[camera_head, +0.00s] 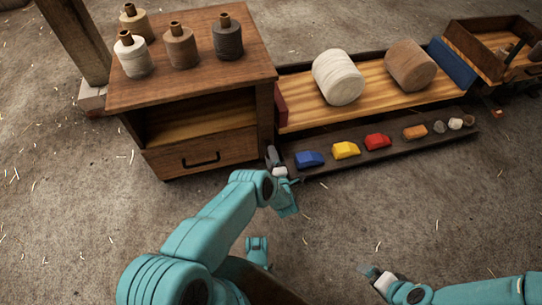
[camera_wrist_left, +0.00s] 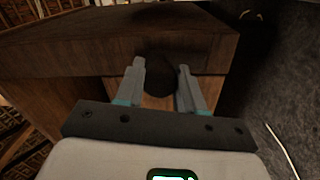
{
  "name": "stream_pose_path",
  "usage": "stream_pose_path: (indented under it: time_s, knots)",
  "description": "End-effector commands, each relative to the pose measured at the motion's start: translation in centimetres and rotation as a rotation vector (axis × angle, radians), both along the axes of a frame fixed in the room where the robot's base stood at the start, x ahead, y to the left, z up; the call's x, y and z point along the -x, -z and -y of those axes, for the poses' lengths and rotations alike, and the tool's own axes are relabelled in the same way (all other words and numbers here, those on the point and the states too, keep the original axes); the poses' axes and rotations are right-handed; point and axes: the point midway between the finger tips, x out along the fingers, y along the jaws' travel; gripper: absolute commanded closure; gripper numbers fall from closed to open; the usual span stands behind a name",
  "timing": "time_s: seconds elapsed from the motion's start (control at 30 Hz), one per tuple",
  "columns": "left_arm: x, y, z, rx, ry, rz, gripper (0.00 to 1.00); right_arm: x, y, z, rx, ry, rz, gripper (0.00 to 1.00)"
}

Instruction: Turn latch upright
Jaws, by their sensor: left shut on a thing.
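The latch (camera_wrist_left: 160,75) is a dark, rounded piece on the wooden cabinet's side in the left wrist view. Its tilt is hard to tell in the dark. My left gripper (camera_wrist_left: 161,88) has its two grey fingers on either side of it and is shut on it. In the head view my left gripper (camera_head: 272,158) is at the cabinet's lower right front corner, where the latch cannot be made out. My right gripper (camera_head: 376,274) is low at the right, away from the cabinet, and its jaw opening is unclear.
The cabinet (camera_head: 192,105) carries several spools and has a drawer (camera_head: 204,155). To its right, a long tray (camera_head: 372,104) holds two large rolls. A dark strip (camera_head: 325,163) in front bears coloured blocks and small stones. The floor in front is mostly clear.

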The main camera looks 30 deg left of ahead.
Motion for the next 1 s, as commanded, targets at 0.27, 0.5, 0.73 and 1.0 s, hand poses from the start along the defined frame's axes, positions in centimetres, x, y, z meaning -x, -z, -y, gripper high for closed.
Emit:
stream_pose_path:
  time_s: [0.27,0.5,0.73,1.0]
  knots:
    - [-0.29,-0.17,0.19,0.05,0.009,0.062,0.93,0.0,0.01,0.0,0.0,0.0,0.0,0.0]
    - [-0.31,-0.19,0.21,0.059,0.01,0.073,0.93,0.0,0.01,0.0,0.0,0.0,0.0,0.0]
    - [-0.32,-0.21,0.24,0.058,0.01,0.074,0.93,0.0,0.01,0.0,0.0,0.0,0.0,0.0]
    - [-0.18,-0.14,0.14,0.058,0.006,0.071,0.38,0.0,0.0,0.0,0.0,0.0,0.0,0.0]
